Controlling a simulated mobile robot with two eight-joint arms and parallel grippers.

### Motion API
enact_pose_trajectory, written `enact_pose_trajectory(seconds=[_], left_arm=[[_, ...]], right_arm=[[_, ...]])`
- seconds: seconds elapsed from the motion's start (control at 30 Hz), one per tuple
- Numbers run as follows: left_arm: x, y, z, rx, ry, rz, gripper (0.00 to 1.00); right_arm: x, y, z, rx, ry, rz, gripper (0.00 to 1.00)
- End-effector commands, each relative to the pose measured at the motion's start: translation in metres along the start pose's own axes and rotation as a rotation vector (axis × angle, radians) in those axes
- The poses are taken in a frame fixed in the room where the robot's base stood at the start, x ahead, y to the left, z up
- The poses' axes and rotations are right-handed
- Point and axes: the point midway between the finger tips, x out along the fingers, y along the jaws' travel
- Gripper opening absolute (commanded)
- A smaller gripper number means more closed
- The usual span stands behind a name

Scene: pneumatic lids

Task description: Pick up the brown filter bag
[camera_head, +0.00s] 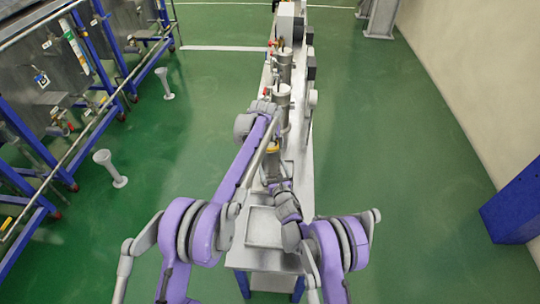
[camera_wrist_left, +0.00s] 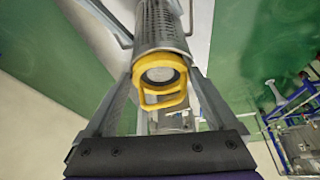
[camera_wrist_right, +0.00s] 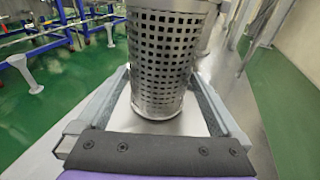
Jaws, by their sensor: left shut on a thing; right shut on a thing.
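A perforated metal basket (camera_wrist_right: 160,65) stands upright between the fingers of my right gripper (camera_wrist_right: 163,80) in the right wrist view; the fingers are shut on it. In the left wrist view my left gripper (camera_wrist_left: 161,82) is shut on a yellow ring with a loop handle (camera_wrist_left: 158,98). The ring sits at the end of the perforated metal cylinder (camera_wrist_left: 161,20); its centre is greyish. No brown cloth of a filter bag can be made out. In the head view the yellow part (camera_head: 272,152) shows small and partly hidden between my two grippers.
A long narrow metal table (camera_head: 296,165) runs away from me and carries several metal cylinders, one at its middle (camera_head: 283,105). Blue-framed racks (camera_head: 85,110) stand at the left, and a blue block (camera_head: 515,205) at the right.

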Motion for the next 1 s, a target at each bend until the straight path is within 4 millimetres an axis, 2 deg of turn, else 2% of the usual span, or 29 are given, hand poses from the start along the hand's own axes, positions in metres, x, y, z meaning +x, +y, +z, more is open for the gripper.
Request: enact_pose_trajectory(seconds=[0.03,0.2,0.23,0.57,0.67,1.0], left_arm=[[0.005,-0.004,0.003,0.001,-0.005,-0.006,0.33],[0.006,-0.005,0.003,0.001,-0.007,-0.008,0.03],[0.006,-0.005,0.003,0.001,-0.007,-0.008,0.00],[0.001,-0.006,0.001,0.002,-0.007,-0.010,0.00],[-0.011,-0.005,-0.004,0.002,-0.006,-0.009,0.00],[-0.071,-0.003,-0.029,0.001,-0.003,-0.004,0.00]], right_arm=[[0.001,-0.008,-0.006,-0.004,0.013,-0.016,0.52],[0.001,-0.008,-0.006,-0.004,0.013,-0.016,0.52],[0.001,-0.008,-0.006,-0.004,0.013,-0.016,0.52],[0.001,-0.008,-0.006,-0.004,0.013,-0.016,0.52],[0.001,-0.008,-0.006,-0.003,0.013,-0.016,0.52],[0.002,-0.008,-0.006,-0.002,0.013,-0.016,0.52]])
